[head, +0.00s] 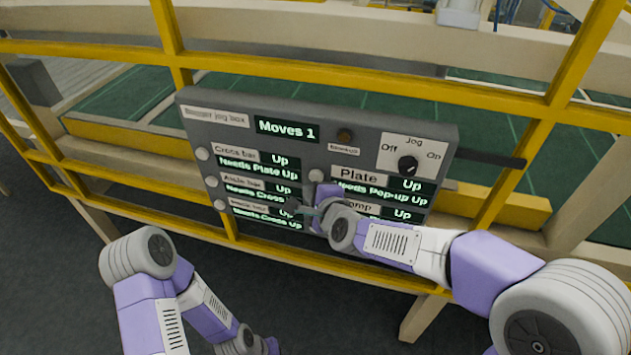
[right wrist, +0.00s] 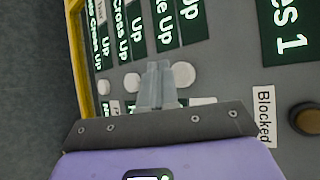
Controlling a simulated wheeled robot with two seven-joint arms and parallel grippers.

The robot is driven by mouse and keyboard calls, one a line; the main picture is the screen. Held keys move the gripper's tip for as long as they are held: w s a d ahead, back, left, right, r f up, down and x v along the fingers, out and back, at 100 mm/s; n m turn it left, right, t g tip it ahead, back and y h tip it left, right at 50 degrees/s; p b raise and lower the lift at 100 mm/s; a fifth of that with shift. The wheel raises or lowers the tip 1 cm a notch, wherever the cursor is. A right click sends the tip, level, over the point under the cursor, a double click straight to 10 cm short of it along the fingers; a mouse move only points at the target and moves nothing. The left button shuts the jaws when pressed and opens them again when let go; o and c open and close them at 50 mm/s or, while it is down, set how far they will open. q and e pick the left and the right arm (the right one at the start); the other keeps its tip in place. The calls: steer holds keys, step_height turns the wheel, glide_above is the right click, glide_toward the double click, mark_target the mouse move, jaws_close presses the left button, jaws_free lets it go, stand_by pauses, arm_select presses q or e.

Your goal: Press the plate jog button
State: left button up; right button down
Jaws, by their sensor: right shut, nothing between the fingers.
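The grey jog box (head: 300,108) is mounted on the yellow railing. Its plate jog button (head: 316,176) is a round, pale button left of the "Plate" label; that row reads "Up" and "Needs Pop-up Up". In the right wrist view the plate button (right wrist: 183,75) is just right of my fingertips. My right gripper (head: 291,206) is shut and empty in front of the panel, below the plate button in the head view. In the right wrist view the gripper (right wrist: 158,72) shows its fingers together; contact with the panel cannot be told. My left gripper's fingers are out of view.
Other pale buttons line the panel's left column, including the cross bar button (head: 202,153). The jog knob (head: 408,165) is at upper right, near a dark "Blocked" lamp (head: 345,135). The display (head: 286,129) reads "Moves 1". Yellow rails (head: 400,88) surround the box.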

steer(key=shift+w+d, duration=0.15)
steer(key=shift+w, duration=0.45)
stand_by(1.6)
steer(key=shift+w+d+b, duration=0.15)
steer(key=shift+w+b, duration=0.2)
steer(key=shift+w, duration=0.05)
steer(key=shift+w+d, duration=0.2)
steer(key=shift+w, duration=0.25)
stand_by(0.7)
stand_by(0.3)
steer(key=shift+s+a, duration=0.3)
steer(key=shift+s, duration=0.6)
